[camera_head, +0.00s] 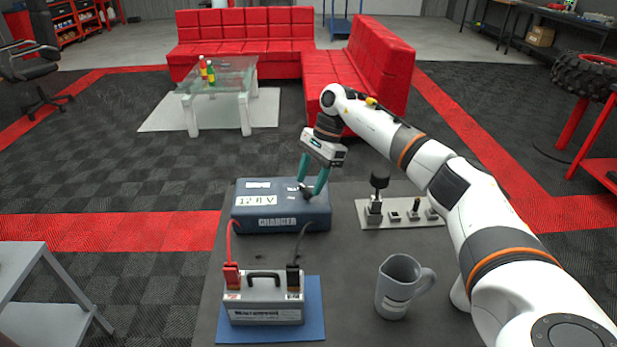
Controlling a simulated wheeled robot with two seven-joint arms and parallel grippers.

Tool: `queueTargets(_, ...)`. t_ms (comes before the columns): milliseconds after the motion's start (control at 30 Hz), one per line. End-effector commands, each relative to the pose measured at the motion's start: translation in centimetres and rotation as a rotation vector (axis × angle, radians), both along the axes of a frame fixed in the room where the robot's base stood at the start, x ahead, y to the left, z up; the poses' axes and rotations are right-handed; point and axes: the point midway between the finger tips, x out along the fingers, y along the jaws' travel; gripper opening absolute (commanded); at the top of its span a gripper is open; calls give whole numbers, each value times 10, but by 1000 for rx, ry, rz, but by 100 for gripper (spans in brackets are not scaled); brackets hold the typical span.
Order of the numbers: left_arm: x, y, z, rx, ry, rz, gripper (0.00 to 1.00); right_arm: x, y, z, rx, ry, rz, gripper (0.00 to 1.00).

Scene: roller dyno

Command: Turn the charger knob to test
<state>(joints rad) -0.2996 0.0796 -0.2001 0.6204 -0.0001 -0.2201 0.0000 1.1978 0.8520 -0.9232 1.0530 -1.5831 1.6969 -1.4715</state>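The blue-grey charger (270,222) sits at the back of the dark table, with a "12.8 V" display on its top and "CHARGER" on its front. My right gripper (311,193) is over the right part of the charger's top, pointing down. Its two teal fingers are around or just above a small dark knob (306,190); I cannot tell whether they touch it. The knob's setting is too small to read. My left gripper does not show.
A battery (262,305) with red and black clamps stands on a blue mat (315,312) in front of the charger. A grey mug (398,288) stands at the front right. A light panel with switches and a dark lever (400,213) lies right of the charger.

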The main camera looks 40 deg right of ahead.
Motion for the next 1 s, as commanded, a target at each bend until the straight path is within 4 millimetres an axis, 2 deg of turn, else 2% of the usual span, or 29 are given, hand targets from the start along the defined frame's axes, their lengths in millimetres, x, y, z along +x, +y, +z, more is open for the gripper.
queueTargets(333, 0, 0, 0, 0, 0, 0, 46, -2, 2, -3, 1, 13, 2, 62)
queueTargets(467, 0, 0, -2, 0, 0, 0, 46, -1, -3, 5, 2, 14, -2, 62)
queueTargets(567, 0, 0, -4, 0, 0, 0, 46, 0, -11, 19, 3, 15, -7, 62)
queueTargets(833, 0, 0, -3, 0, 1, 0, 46, 5, -45, 72, 15, 29, -38, 62)
queueTargets(1000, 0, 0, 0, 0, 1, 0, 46, 7, -60, 92, 22, 40, -54, 62)
